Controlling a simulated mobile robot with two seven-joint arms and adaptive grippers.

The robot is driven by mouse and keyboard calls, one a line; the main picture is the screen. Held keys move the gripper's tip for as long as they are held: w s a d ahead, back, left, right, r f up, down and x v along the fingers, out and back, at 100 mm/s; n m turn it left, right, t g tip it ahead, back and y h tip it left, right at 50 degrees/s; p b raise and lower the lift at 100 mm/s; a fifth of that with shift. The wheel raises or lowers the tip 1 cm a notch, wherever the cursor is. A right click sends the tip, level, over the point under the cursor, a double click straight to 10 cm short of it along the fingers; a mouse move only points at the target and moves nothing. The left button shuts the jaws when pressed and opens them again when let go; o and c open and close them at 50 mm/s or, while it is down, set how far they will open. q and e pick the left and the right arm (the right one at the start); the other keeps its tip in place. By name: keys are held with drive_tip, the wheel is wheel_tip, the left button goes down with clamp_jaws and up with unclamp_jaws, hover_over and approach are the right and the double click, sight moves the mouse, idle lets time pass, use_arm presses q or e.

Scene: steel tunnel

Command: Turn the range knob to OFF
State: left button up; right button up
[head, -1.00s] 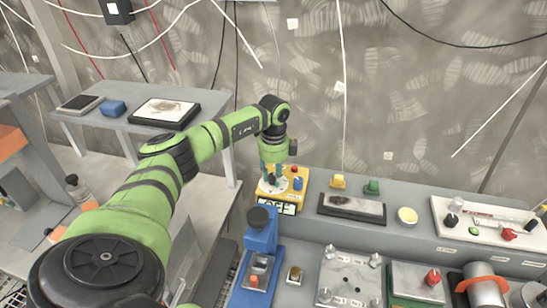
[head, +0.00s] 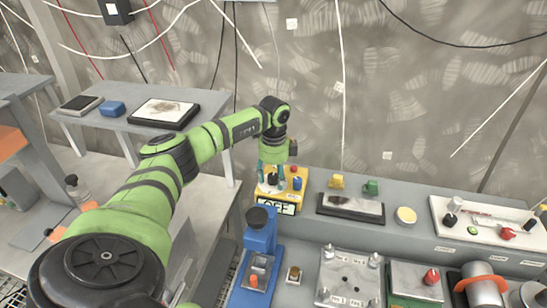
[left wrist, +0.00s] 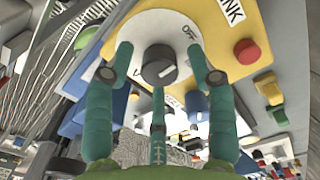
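The range knob (left wrist: 160,68) is a round dark knob with a white pointer mark, on a white dial on the yellow meter (left wrist: 225,75). The word OFF is printed near the dial's upper right edge, and the pointer mark lies toward the knob's right side. In the head view the yellow meter (head: 291,204) stands on the bench, and its display appears to read OFF. My left gripper (left wrist: 158,80) has three green fingers spread around the knob, with visible gaps to it. It is above the meter in the head view (head: 272,176). My right gripper is not in view.
A red button (left wrist: 247,51) and a blue knob (left wrist: 196,105) sit close to the dial. A blue device (head: 261,240) stands in front of the meter. A dark tray (head: 350,206) lies to its right, and several instruments fill the bench beyond.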

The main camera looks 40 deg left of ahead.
sight(274, 176)
use_arm(q)
drive_tip(key=shift+a+r, duration=0.1)
drive_tip(key=shift+r, duration=0.2)
wheel_tip(274, 176, up, 11)
drive_tip(key=shift+r, duration=0.2)
drive_tip(key=shift+f, duration=0.1)
idle(0.5)
